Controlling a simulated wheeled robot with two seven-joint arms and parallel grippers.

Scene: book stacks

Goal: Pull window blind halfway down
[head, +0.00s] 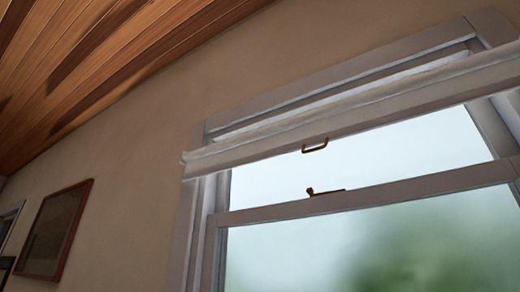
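The window blind (370,112) is a pale rolled or gathered bar across the top of the window, tilted in this view. A small dark handle (315,146) hangs from its lower edge near the middle. Below it, the window (300,250) shows bright glass with a blurred green patch outside. A dark latch (325,191) sits on the window's middle rail (400,190). Neither of my grippers shows in the head view, so their distance from the blind cannot be told.
A wooden plank ceiling (90,50) fills the upper left. A beige wall (130,160) surrounds the window, with a dark framed picture (55,230) at the lower left. The window frame (186,235) stands out from the wall. The floor is out of view.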

